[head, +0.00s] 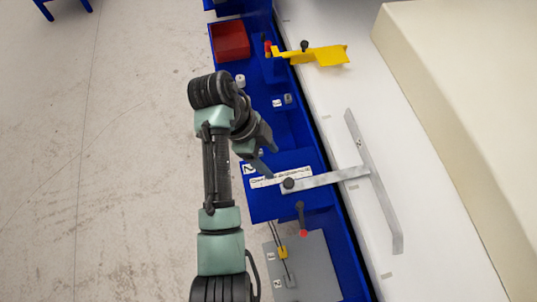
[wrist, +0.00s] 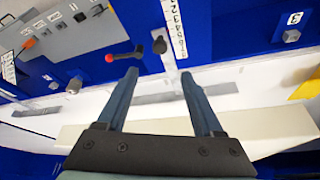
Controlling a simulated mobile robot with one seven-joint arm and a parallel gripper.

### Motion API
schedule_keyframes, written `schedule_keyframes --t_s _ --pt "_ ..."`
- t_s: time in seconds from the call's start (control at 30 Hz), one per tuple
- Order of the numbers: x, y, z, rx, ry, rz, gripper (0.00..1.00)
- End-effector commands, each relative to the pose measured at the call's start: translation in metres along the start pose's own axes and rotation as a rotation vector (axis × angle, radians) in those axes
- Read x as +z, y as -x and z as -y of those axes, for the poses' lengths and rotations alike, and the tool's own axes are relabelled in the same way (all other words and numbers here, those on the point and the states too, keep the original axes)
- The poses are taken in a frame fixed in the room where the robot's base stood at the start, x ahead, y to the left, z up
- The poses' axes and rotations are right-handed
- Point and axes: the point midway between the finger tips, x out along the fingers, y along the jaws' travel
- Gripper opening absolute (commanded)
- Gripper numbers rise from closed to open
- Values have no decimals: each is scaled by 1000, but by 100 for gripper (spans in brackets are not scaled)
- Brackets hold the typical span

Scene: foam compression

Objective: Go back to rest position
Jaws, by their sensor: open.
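My gripper (head: 268,162) is above the blue machine panel (head: 262,207) in the head view, near a marked scale strip (head: 265,182). In the wrist view my gripper (wrist: 158,75) shows two blue-grey fingers spread apart with nothing between them. Beyond the fingertips are the scale strip (wrist: 175,28) with a black knob (wrist: 160,45) and a red-tipped lever (wrist: 125,55). The fingers look apart from these, though the exact gap cannot be told. My arm reaches up from the bottom of the head view and bends right towards the panel.
A metal T-shaped bar (head: 375,178) extends from the panel over the white surface (head: 315,95). A yellow bracket (head: 320,55), a red bin (head: 230,41) and a grey control plate (head: 308,262) are nearby. A large cream block (head: 460,110) stands right. The floor (head: 90,170) at left is clear.

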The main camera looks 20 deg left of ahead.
Motion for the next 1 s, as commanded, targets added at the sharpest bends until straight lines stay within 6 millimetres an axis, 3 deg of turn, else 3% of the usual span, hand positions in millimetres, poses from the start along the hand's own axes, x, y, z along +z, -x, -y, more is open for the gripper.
schedule_keyframes --t_s 0.43,0.57,0.67,0.77,0.9,1.0 --pt "0 0 0 -1 0 1 68" --pt "-7 9 17 -74 25 25 68" --pt "-26 34 53 -245 87 57 68" --pt "-58 80 97 -499 174 46 68" --pt "-117 161 139 -849 283 -81 68" --pt "-162 223 150 -1063 340 -236 68"
